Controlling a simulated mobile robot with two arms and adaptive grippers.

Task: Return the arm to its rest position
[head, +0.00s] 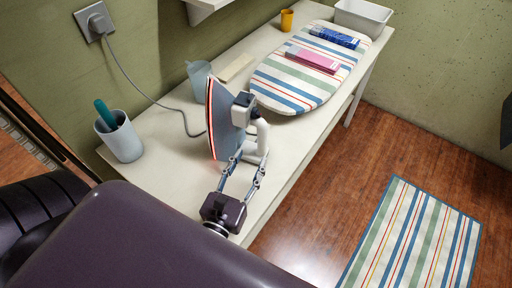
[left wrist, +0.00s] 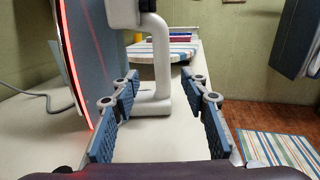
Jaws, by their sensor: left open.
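My left gripper (head: 247,168) is open at the front part of the table, with its fingers pointing at the iron. The iron (head: 222,122) stands on end, its blue-grey soleplate edged with a red glow and facing left. In the left wrist view the iron's white handle (left wrist: 161,62) rises just beyond and between the spread fingertips (left wrist: 160,84). I see a gap on both sides of the handle, so the fingers do not appear to grip it. My right gripper is not in view.
The table (head: 175,180) holds a cup with a teal handle (head: 120,140), a grey pitcher (head: 199,76) and a striped ironing board (head: 283,88) with folded pink (head: 312,60) and blue (head: 335,37) cloths. The iron's cord runs to a wall outlet (head: 95,20). Floor right of the table is open around a striped rug (head: 415,240).

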